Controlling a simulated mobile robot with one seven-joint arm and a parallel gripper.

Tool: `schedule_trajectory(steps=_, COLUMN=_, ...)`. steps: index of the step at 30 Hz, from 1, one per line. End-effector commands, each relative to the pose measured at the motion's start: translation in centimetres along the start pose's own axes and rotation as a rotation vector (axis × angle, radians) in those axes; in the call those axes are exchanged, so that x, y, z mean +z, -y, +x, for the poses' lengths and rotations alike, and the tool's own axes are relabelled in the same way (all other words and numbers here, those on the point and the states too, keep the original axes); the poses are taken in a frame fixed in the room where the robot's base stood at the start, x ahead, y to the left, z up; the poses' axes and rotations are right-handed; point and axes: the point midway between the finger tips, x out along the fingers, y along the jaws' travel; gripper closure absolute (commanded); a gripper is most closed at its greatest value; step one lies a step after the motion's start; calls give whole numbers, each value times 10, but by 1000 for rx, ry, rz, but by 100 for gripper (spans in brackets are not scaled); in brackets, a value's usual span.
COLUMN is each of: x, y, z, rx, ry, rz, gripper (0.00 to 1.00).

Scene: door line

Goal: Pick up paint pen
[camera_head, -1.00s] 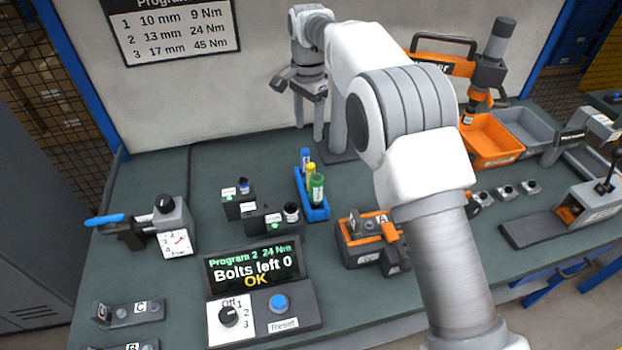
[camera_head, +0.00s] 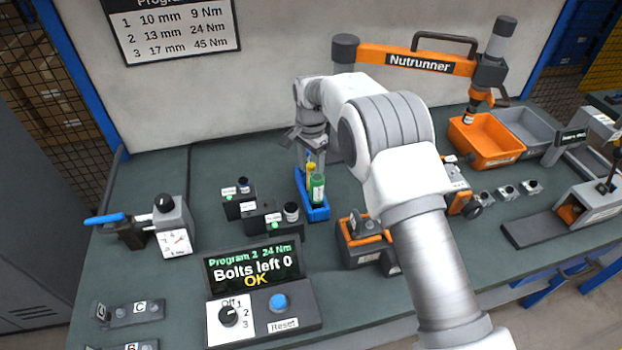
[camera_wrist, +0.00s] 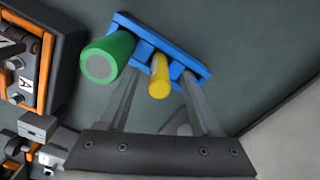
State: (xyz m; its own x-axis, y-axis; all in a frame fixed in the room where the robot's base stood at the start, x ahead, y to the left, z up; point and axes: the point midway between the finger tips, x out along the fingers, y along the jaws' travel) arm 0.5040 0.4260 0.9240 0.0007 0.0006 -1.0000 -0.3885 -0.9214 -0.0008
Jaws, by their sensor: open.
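A blue rack (camera_head: 318,212) stands on the bench and also shows in the wrist view (camera_wrist: 199,67). It holds a slim yellow pen (camera_head: 310,169), which I take as the paint pen, and a thicker green cylinder (camera_head: 317,188). In the wrist view the yellow pen (camera_wrist: 159,78) stands between my fingers and the green cylinder (camera_wrist: 106,58) lies outside the left finger. My gripper (camera_wrist: 160,80) is open over the rack, its fingers on either side of the yellow pen. I cannot tell whether they touch it. The blue-topped item in the rack is hidden.
Left of the rack stand small dark holders (camera_head: 238,203). An orange and dark fixture (camera_head: 362,240) is to its right, near my arm. The control box (camera_head: 262,300) is in front. An orange bin (camera_head: 487,143) and the nutrunner arm (camera_head: 420,62) are at back right.

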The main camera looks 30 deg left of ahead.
Motion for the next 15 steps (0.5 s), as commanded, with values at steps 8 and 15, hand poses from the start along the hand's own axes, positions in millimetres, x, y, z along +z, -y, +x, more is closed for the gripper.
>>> schedule_trajectory(steps=8, x=-1, y=-1, z=27, rx=0, ry=0, rz=0, gripper=34)
schedule_trajectory(steps=15, x=-1, y=-1, z=26, rx=1, ry=0, rz=0, gripper=54)
